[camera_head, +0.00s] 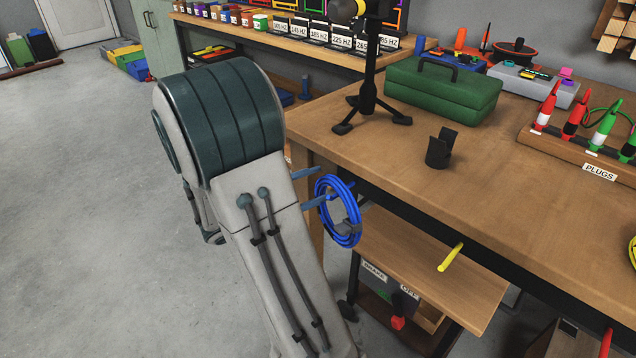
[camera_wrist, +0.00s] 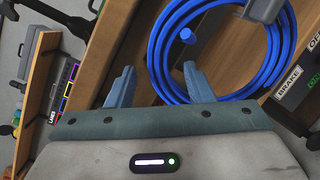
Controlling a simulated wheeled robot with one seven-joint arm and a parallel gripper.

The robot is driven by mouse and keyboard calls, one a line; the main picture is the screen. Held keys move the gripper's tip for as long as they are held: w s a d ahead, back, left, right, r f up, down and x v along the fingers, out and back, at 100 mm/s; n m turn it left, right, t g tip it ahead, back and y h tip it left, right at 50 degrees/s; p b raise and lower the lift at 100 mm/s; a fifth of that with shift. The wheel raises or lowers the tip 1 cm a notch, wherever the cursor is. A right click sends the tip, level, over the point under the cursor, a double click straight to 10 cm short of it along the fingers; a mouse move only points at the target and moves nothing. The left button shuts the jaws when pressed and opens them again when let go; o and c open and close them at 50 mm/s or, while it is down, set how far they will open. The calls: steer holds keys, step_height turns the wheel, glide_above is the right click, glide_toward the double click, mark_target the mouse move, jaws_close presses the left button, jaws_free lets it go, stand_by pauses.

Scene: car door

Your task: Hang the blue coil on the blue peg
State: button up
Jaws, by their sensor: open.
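The blue coil (camera_head: 327,232) is a ring of several loops with a grey clip, at the table's front edge. It fills the upper right of the wrist view (camera_wrist: 155,45). The end of the blue peg (camera_wrist: 188,36) shows inside the ring, near the inner side that is uppermost in the room. The coil is around the peg and appears to hang there. My gripper (camera_head: 316,185) is open, its two blue-grey fingers apart with nothing between them. It also shows in the wrist view (camera_wrist: 159,75), one fingertip close to the coil; whether they touch is unclear.
A lower wooden shelf (camera_head: 440,288) lies beneath. A black stand (camera_head: 368,100), green toolbox (camera_head: 445,92) and small black holder (camera_head: 438,152) stand on top.

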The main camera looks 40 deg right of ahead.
steer(key=w+a+p, duration=0.2)
steer(key=a+p, duration=0.1)
steer(key=a, duration=0.9)
steer(key=s+a+r+m+g+y+p, duration=0.1)
steer(key=s+r+m+y+p, duration=0.1)
steer(key=s+r+y+p, duration=0.45)
steer(key=s+a+r+m+y+p, duration=0.1)
steer(key=s+r+y+p, duration=0.2)
steer(key=r+p, duration=0.65)
steer(key=a+r+m+t+y+p, duration=0.1)
steer(key=a+r+t+y+p, duration=0.2)
steer(key=r+p, duration=0.5)
steer(key=s+a+r+m+t+y+p, duration=0.1)
steer(key=a+r+t+y+p, duration=0.3)
steer(key=r+p, duration=0.4)
step_height(320, 180, up, 3)
steer(key=shift+a+r+y+p, duration=0.1)
steer(key=shift+a+y+p, duration=0.35)
steer(key=shift+a, duration=0.8)
steer(key=shift+c, duration=1.3)
steer(key=shift+d, duration=0.1)
